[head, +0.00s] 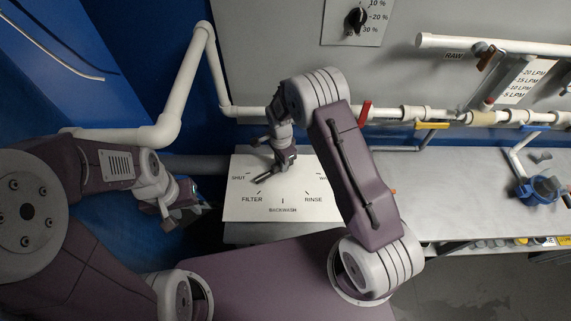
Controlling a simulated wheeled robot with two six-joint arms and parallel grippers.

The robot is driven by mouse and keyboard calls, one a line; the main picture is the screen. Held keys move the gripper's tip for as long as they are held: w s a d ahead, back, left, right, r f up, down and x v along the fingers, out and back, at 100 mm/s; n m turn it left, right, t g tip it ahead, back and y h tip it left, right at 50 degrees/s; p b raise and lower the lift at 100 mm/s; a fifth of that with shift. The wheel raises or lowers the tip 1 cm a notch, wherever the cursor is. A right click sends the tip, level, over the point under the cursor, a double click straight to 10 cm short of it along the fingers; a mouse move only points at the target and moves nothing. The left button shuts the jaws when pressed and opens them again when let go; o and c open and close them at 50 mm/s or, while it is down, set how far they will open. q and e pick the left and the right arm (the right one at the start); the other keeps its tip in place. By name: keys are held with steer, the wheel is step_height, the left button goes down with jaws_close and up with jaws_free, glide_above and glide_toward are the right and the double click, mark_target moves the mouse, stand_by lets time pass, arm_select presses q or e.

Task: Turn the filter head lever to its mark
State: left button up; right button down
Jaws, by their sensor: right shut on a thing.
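The filter head plate (285,208) is a white panel with black marks. The labels SHUT, FILTER, BACKWASH and RINSE can be read; one at the right is partly hidden by my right arm. The dark lever (264,178) lies over the plate's upper part and points down-left, between the SHUT and FILTER labels. My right gripper (279,163) comes down from above and is shut on the lever, hiding part of it and the pivot. My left gripper (187,208) hangs left of the plate, apart from it; its jaw opening is unclear.
White pipes (193,85) run along the wall behind, with a red valve handle (364,114) and a yellow handle (432,125). A grey bench (450,195) extends right, with a blue-rimmed vessel (541,190). A dial (356,19) is on the back wall.

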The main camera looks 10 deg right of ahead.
steer(key=shift+w+r+m+b, duration=0.1)
steer(key=shift+w+m+b, duration=0.1)
steer(key=shift+m, duration=0.95)
steer(key=shift+w+r+m+b, duration=0.1)
steer(key=shift+m+b, duration=0.1)
steer(key=shift+m, duration=0.95)
steer(key=c, duration=1.3)
jaws_free()
steer(key=shift+s+d+f, duration=0.1)
step_height(320, 180, up, 9)
steer(key=shift+r+b, duration=0.1)
steer(key=shift+b, duration=0.9)
